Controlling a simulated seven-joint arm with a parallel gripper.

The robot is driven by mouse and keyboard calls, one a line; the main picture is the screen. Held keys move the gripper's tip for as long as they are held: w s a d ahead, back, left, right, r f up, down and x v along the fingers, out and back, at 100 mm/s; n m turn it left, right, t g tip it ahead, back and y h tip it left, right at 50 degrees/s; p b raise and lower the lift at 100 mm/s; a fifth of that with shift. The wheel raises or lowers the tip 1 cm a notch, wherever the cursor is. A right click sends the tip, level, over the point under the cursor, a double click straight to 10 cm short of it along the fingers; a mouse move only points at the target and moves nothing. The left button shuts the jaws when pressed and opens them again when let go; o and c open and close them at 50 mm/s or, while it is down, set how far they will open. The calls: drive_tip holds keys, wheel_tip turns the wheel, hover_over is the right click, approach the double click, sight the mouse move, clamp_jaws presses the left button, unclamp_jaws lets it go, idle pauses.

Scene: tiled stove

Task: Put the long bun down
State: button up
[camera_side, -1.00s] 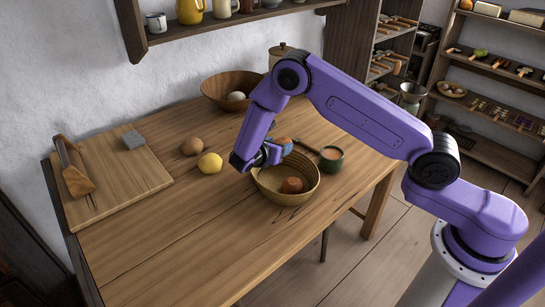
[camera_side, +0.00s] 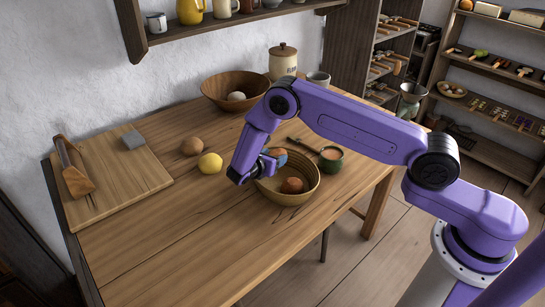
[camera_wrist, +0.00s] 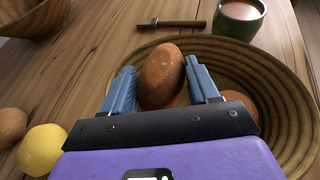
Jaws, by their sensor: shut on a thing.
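The long bun (camera_wrist: 161,76) is brown and oval, and it sits between the blue fingers of my gripper (camera_wrist: 162,88) in the wrist view. In the side view my gripper (camera_side: 268,165) is shut on it at the back left rim of the ribbed bowl (camera_side: 290,197). The held bun (camera_side: 279,153) shows at the fingertips there. Whether it touches the bowl is not clear. A second brown bun (camera_side: 292,185) lies inside the bowl; it is partly hidden behind my gripper in the wrist view (camera_wrist: 240,101).
A lemon (camera_side: 210,163) and a brown round item (camera_side: 192,146) lie left of the bowl. A green cup (camera_side: 331,159) stands to its right, a wooden bowl (camera_side: 232,84) behind. A cutting board (camera_side: 118,178) is at the left. The front table is clear.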

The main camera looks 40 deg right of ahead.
drive_tip(key=shift+f, duration=0.55)
drive_tip(key=o, duration=1.1)
drive_tip(key=shift+c, duration=0.2)
drive_tip(key=shift+r, duration=0.1)
